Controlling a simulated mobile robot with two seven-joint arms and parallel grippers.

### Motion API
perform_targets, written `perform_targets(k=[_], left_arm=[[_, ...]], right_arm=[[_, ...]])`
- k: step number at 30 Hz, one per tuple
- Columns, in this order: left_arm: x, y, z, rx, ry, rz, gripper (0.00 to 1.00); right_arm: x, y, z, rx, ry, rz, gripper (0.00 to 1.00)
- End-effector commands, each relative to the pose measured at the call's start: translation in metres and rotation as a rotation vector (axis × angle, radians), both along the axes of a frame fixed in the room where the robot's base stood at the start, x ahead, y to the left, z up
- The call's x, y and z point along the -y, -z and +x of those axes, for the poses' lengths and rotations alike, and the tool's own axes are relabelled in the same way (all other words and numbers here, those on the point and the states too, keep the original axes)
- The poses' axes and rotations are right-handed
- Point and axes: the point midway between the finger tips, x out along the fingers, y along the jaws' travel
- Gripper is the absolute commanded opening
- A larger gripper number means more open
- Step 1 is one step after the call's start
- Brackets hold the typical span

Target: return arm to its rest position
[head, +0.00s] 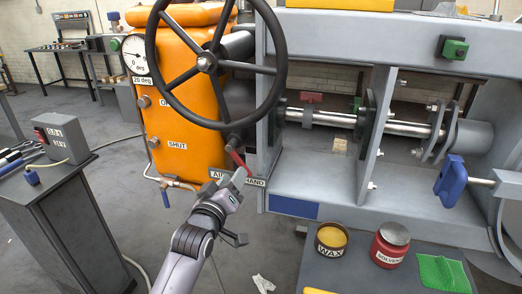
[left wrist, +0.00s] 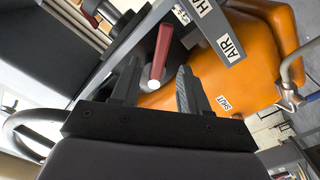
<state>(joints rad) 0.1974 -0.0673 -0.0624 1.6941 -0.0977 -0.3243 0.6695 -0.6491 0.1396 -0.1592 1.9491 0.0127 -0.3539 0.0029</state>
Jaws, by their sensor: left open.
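My left gripper (head: 241,180) is at the centre of the head view, on my arm that comes up from the bottom. Its two fingers stand apart in the left wrist view (left wrist: 157,84), with nothing held between them. A red-handled lever (head: 238,162) is just beyond the fingertips, by the AIR and HAND labels. In the left wrist view the red handle (left wrist: 161,50) lies ahead of the gap between the fingers; whether it touches them I cannot tell. My right gripper is not in view.
An orange tank (head: 180,95) with a large dark handwheel (head: 207,62) stands behind the gripper. A grey machine frame (head: 310,185) is close on the right. A WAX tin (head: 331,239) and a SOLVENT tin (head: 390,244) stand lower right. A grey cabinet (head: 75,220) stands left; open floor lies between.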

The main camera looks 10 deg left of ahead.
Motion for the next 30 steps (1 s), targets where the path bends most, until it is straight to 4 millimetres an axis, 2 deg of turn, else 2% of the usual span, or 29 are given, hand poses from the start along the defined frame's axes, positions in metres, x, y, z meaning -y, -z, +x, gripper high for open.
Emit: perform_targets(k=[2, 4, 8, 12, 14, 18, 21, 24, 27, 30], left_arm=[[0.0, 0.004, -0.002, -0.007, 0.0, 0.007, 0.45], [-0.001, 0.016, -0.009, -0.029, 0.003, 0.03, 0.45], [-0.003, 0.062, -0.04, -0.108, 0.022, 0.125, 0.45], [-0.005, 0.124, -0.094, -0.227, 0.069, 0.277, 0.45], [-0.004, 0.148, -0.121, -0.278, 0.098, 0.341, 0.45], [-0.003, 0.195, -0.186, -0.388, 0.181, 0.483, 0.45], [-0.002, 0.218, -0.229, -0.452, 0.245, 0.565, 0.45], [0.0, 0.234, -0.262, -0.497, 0.298, 0.626, 0.45], [0.001, 0.241, -0.284, -0.524, 0.334, 0.663, 0.45], [0.002, 0.245, -0.294, -0.536, 0.352, 0.68, 0.45]], right_arm=[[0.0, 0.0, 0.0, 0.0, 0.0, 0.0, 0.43], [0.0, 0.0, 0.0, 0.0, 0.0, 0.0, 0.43], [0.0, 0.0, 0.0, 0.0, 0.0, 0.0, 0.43], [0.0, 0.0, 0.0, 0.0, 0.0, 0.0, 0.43], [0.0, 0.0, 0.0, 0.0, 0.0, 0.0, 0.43], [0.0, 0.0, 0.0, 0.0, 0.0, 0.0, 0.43], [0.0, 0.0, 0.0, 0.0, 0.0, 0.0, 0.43], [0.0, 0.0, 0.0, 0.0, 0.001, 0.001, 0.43], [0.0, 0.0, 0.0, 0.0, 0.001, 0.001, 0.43], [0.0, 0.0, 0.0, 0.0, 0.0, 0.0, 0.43]])
